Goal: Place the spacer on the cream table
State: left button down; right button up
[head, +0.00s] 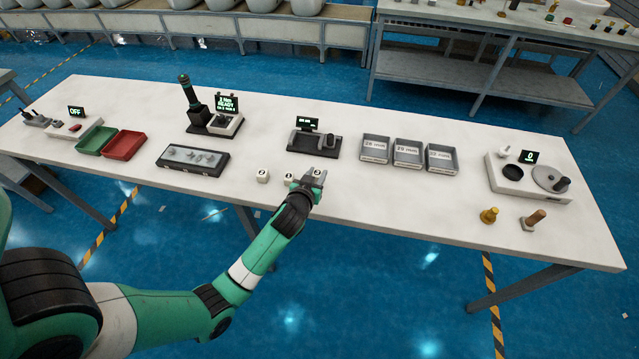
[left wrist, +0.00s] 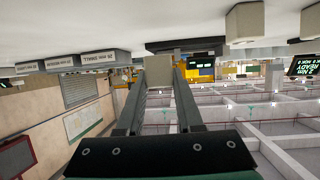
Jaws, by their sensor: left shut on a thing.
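My left gripper (head: 312,182) is at the front edge of the long cream table (head: 400,205), shut on a small whitish block-shaped spacer (head: 317,174) with a dark hole. In the left wrist view, turned upside down, the two fingers of the gripper (left wrist: 170,80) close on the spacer (left wrist: 172,67) at their tips. I cannot tell whether the held spacer touches the tabletop. Two similar spacers stand on the table left of the gripper, one farther off (head: 263,176) and one close beside it (head: 289,179). My right gripper is not in view.
Behind the gripper stands a dark gauge with a display (head: 315,142). Three grey labelled bins (head: 408,154) stand to its right. The tabletop between the bins and the front edge is clear.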

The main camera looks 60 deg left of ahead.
pick_arm(q)
jog(key=f, duration=0.1)
jog(key=w+f+b, duration=0.1)
jog(key=f, duration=0.1)
jog(key=shift+f+b, duration=0.4)
jog(key=shift+s, duration=0.1)
jog(key=shift+f, duration=0.15)
jog(key=c, duration=1)
grip_release()
jog(key=o, duration=0.4)
jog(key=shift+o, duration=0.2)
